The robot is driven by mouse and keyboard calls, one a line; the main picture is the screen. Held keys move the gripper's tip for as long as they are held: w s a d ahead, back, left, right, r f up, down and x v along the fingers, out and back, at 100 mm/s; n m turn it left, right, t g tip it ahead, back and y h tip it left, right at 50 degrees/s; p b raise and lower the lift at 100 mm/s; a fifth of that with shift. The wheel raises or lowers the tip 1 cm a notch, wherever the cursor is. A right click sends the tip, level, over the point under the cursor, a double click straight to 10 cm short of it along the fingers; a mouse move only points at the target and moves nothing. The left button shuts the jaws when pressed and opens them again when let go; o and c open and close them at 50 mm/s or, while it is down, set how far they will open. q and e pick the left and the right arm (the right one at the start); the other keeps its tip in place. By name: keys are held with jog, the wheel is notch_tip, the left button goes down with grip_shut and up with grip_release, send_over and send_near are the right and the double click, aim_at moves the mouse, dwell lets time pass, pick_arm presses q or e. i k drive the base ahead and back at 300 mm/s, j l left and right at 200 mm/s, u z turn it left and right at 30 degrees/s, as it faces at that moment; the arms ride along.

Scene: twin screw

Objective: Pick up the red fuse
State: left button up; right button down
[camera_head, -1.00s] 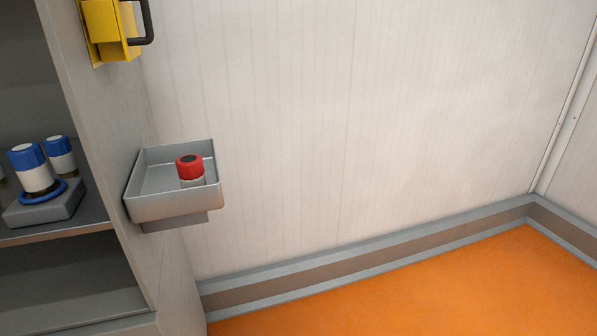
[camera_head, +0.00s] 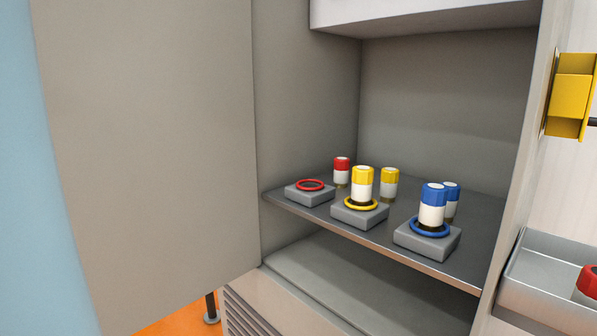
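A red fuse (camera_head: 587,284) with a red cap and white body stands in the grey side tray (camera_head: 540,262) at the right edge, partly cut off by the frame. Another red-capped fuse (camera_head: 342,171) stands at the back left of the cabinet shelf (camera_head: 456,264). In front of it is a grey base with a red ring (camera_head: 310,186), and no fuse stands in that ring. Neither of my grippers is in view.
A yellow fuse (camera_head: 362,184) and a blue fuse (camera_head: 433,206) stand in ringed bases, with a spare yellow one (camera_head: 389,184) and a blue one (camera_head: 451,196) behind. The cabinet door (camera_head: 150,150) is open at left. A yellow handled box (camera_head: 570,95) is at right.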

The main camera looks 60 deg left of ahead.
aim_at(341, 164)
jog(key=u, duration=1.6)
jog(key=l+z, duration=0.1)
jog(key=z, duration=0.2)
